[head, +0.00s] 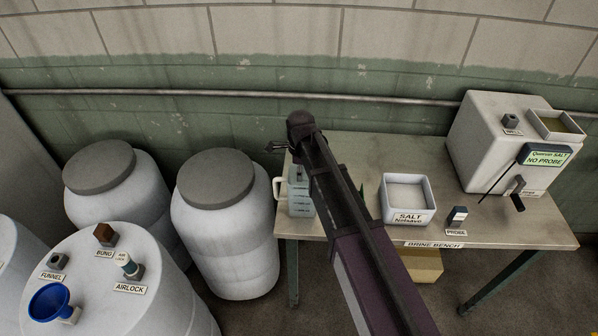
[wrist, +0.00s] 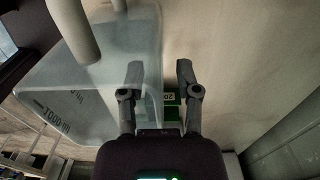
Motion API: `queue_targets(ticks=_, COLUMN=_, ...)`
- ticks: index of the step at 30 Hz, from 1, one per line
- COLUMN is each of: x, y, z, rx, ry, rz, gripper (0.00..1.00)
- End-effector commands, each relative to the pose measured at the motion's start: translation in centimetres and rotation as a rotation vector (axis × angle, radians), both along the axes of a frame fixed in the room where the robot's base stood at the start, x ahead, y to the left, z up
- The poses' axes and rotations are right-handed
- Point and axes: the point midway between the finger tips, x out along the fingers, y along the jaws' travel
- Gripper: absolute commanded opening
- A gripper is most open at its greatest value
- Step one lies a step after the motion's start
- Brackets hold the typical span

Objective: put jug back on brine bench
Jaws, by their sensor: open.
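The jug (head: 301,196) is pale, translucent and graduated, with a white handle on its left. It stands upright at the left end of the brine bench (head: 400,160), partly hidden by my arm. In the wrist view the jug (wrist: 95,95) fills much of the left side, close beside my left finger. My gripper (wrist: 160,82) is open, with nothing held between its fingers. I cannot tell whether a finger touches the jug.
A white salt tray (head: 408,212), a probe (head: 457,217) and a white tester box (head: 500,140) stand on the bench to the right. White barrels (head: 225,215) stand close to its left; one carries a blue funnel (head: 49,302). A pipe (head: 200,92) runs along the wall.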

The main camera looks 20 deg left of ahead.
Motion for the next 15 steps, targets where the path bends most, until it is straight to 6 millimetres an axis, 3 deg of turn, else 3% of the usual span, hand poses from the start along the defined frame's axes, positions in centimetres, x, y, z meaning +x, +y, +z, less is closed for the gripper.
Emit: queue_targets(ticks=15, x=0.0, y=0.0, z=1.2, rx=0.000, ry=0.000, rz=0.000, gripper=0.43)
